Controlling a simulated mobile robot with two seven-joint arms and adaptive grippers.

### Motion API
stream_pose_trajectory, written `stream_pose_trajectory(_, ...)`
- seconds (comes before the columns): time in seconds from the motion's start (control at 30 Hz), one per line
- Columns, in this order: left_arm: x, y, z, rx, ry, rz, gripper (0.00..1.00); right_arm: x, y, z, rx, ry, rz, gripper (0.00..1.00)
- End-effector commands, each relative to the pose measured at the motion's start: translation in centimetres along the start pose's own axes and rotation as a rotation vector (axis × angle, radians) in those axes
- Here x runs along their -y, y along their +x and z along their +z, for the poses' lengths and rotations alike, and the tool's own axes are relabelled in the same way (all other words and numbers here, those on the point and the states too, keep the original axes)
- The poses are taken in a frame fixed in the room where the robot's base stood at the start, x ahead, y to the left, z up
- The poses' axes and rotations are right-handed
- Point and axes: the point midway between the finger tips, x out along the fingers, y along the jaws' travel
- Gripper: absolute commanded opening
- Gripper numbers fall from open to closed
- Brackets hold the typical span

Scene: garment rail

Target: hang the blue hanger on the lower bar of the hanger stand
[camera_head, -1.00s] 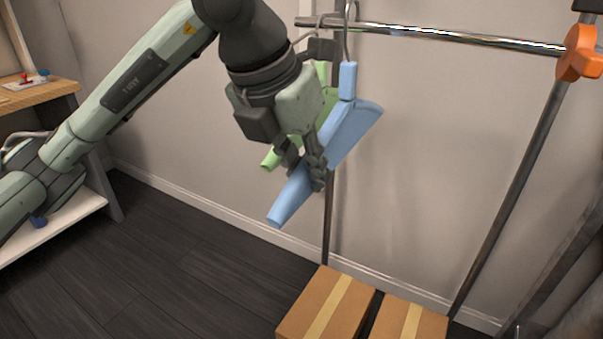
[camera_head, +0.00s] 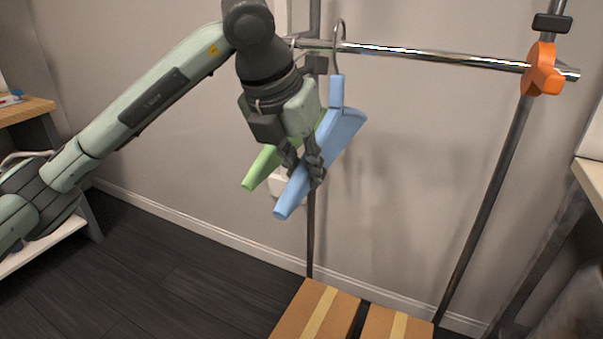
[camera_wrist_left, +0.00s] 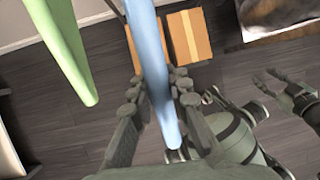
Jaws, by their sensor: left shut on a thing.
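The blue hanger (camera_head: 336,133) is tilted, with one arm low toward the left. My left gripper (camera_head: 302,178) is shut on its lower arm; the wrist view also shows the hanger (camera_wrist_left: 150,60) between the fingers (camera_wrist_left: 160,100). Its metal hook (camera_head: 337,45) crosses the chrome bar (camera_head: 440,57) of the stand, with its top above the bar. I cannot tell whether the hook rests on the bar. A green hanger (camera_head: 262,168) is just behind and left of the blue one, partly hidden by my gripper. My right gripper (camera_wrist_left: 283,93) is open and empty in the wrist view.
An orange clamp (camera_head: 541,70) joins the bar to the right post (camera_head: 490,190). Two taped cardboard boxes (camera_head: 335,312) stand on the floor below. A wooden-topped shelf (camera_head: 28,108) is at the left. The bar right of the blue hook is clear.

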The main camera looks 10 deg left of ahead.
Motion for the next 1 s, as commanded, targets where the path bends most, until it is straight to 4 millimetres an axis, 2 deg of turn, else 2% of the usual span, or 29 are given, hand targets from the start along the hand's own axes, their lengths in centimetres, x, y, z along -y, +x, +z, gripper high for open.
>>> stream_pose_trajectory(0.2, 0.0, 0.4, 1.1, 0.000, 0.000, -0.001, 0.00, -0.7, -0.2, 1.5, 0.067, 0.006, 0.014, 0.40)
stream_pose_trajectory(1.0, -0.2, 3.0, 6.9, -0.001, 0.001, 0.000, 0.00, -0.1, 4.2, 2.0, 0.102, 0.004, -0.009, 0.40)
